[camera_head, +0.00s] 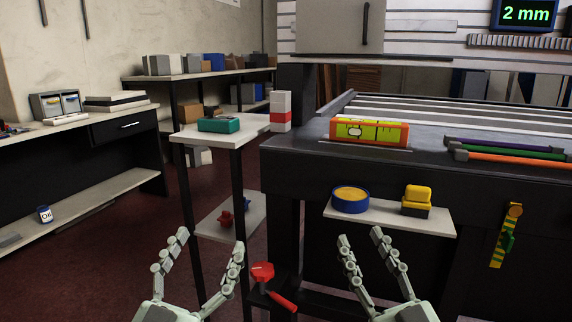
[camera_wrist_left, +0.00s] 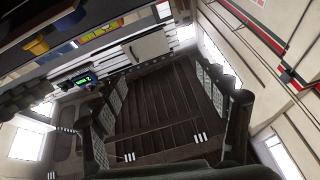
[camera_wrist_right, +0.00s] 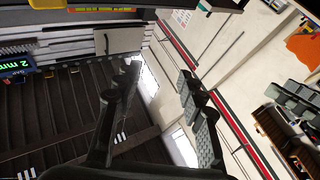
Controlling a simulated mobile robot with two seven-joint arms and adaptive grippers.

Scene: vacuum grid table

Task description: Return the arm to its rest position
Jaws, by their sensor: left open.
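My left gripper (camera_head: 209,241) is at the lower left of the head view, pointing up, with its two fingers spread and nothing between them. The left wrist view shows the same empty gap between its fingers (camera_wrist_left: 160,76). My right gripper (camera_head: 360,237) is at the lower middle of the head view, also spread and empty. Its fingers stand apart in the right wrist view (camera_wrist_right: 159,68). Both grippers appear in front of the tables, and neither holds anything. The upper arm links are out of the head view.
The black grid table (camera_head: 285,160) stands at the right, bearing an orange level (camera_head: 369,132). Its small shelf (camera_head: 385,215) holds a blue-yellow roll (camera_head: 350,200) and a yellow-black block (camera_head: 416,200). A side stand (camera_head: 252,130) bears a green box (camera_head: 219,125). A red-headed tool (camera_head: 262,273) lies between the grippers in view.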

